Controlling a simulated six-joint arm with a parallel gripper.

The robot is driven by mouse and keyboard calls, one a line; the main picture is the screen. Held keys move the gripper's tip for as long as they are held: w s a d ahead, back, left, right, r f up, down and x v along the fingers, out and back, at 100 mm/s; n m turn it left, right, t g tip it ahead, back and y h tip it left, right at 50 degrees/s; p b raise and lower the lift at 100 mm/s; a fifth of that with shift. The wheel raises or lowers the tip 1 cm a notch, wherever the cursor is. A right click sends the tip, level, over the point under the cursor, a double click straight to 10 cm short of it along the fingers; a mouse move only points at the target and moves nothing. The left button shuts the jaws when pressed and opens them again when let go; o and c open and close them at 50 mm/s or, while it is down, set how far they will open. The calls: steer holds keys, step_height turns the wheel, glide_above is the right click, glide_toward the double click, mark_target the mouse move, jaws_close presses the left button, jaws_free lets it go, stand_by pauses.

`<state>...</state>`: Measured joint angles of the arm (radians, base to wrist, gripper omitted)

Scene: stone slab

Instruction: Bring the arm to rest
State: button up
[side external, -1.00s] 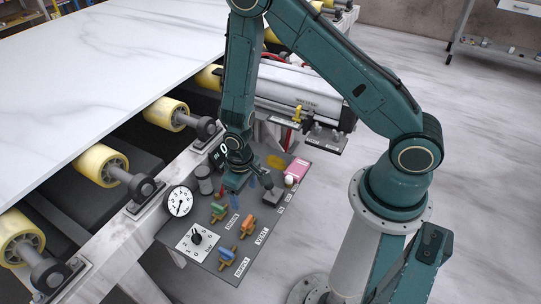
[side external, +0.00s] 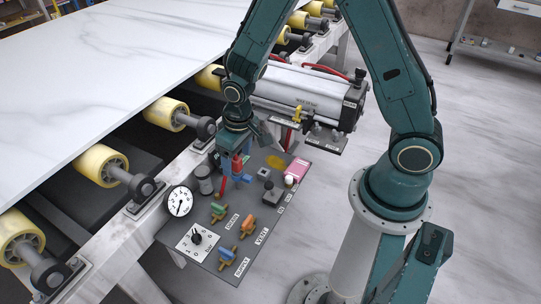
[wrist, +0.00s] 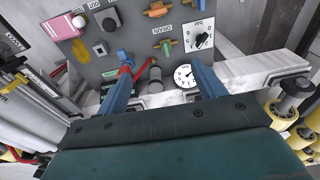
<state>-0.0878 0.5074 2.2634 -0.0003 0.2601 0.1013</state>
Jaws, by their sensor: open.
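My gripper (side external: 236,176) hangs above the far left part of the grey control panel (side external: 256,208), pointing down. Its two blue fingers are apart, and in the wrist view my gripper (wrist: 162,82) shows nothing held between them. A red part (wrist: 127,67) shows at the tip of the left finger in that view; I cannot tell whether they touch. The round white gauge (wrist: 184,75) shows near the right finger. In the side view, this gauge (side external: 179,201) stands on the panel's left edge. My forearm and wrist hide part of the roller frame behind.
A white stone slab (side external: 90,70) lies over yellow rollers (side external: 166,114) on the left. A silver cylinder (side external: 300,92) stands close behind my gripper.

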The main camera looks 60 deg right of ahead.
step_height(320, 180, up, 10)
steer(key=s+d+t, duration=0.1)
steer(key=s, duration=0.1)
steer(key=s+d+r+t, duration=0.2)
steer(key=s+r+t, duration=0.1)
steer(key=s+r, duration=1.2)
steer(key=shift+s+r, duration=0.4)
steer(key=shift+s, duration=0.45)
